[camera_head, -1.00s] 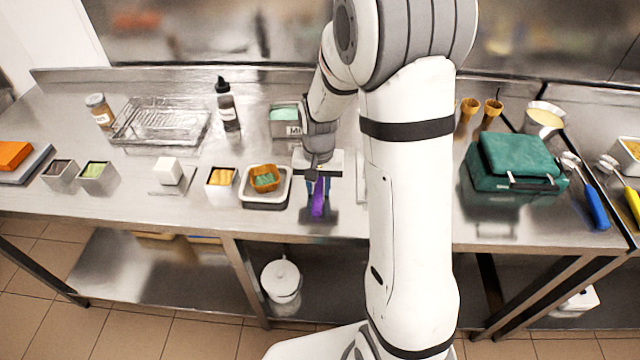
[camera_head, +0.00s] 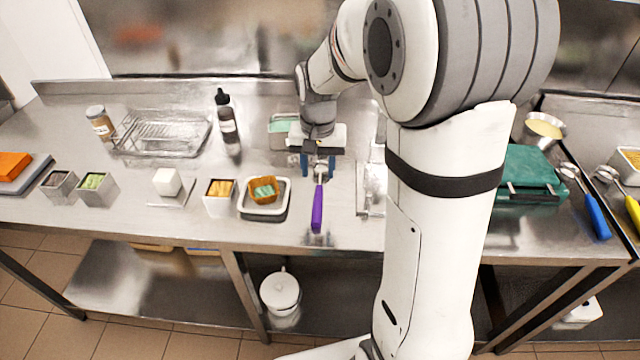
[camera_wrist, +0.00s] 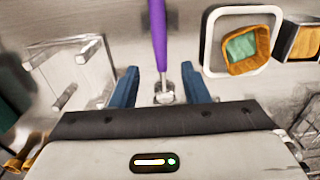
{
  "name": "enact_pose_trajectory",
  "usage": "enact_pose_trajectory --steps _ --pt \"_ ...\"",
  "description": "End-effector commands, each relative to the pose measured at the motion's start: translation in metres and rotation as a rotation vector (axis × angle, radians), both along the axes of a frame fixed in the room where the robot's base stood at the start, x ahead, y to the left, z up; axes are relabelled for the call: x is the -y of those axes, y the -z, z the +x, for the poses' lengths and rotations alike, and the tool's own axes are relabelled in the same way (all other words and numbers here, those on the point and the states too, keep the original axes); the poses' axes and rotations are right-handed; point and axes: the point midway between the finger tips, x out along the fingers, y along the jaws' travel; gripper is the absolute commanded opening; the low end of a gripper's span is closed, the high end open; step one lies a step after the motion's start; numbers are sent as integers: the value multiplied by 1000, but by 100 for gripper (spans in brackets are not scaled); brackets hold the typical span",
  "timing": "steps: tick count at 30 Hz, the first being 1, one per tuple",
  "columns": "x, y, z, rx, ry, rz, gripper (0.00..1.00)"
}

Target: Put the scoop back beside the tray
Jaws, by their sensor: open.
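The scoop (camera_head: 317,207) has a purple handle that points toward the front edge of the counter. It lies just right of the white tray (camera_head: 263,215), which holds an orange-brown container with green contents (camera_head: 264,190). In the wrist view the scoop (camera_wrist: 158,38) runs up from between the two blue fingers, with its metal head near them, and the tray (camera_wrist: 207,50) is to its right. My gripper (camera_head: 318,174) is open around the scoop's metal end, with gaps on both sides. Whether the scoop rests flat on the counter is hard to tell.
A metal stand (camera_head: 364,198) is close on the right of the scoop. A metal tub with yellow contents (camera_head: 219,196) is left of the tray. A teal-topped container (camera_head: 283,127) is behind. A green case (camera_head: 528,172) and a blue-handled scoop (camera_head: 596,215) lie farther right.

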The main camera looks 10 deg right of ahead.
Motion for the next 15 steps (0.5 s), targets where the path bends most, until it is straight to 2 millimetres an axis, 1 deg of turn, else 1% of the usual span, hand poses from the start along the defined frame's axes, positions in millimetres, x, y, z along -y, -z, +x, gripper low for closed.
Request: enact_pose_trajectory --steps 1,3,5,8,11,14,15 --pt "0 -7 0 2 0 0 42" --pt "0 -15 0 2 0 -1 42" --pt "0 -19 0 2 -1 -1 42" --pt "0 -28 -7 10 -10 0 42" --pt "2 -42 -25 40 -39 -1 42" --pt "4 -57 -56 85 -87 -5 42" --pt "4 -63 -70 105 -110 -7 42"
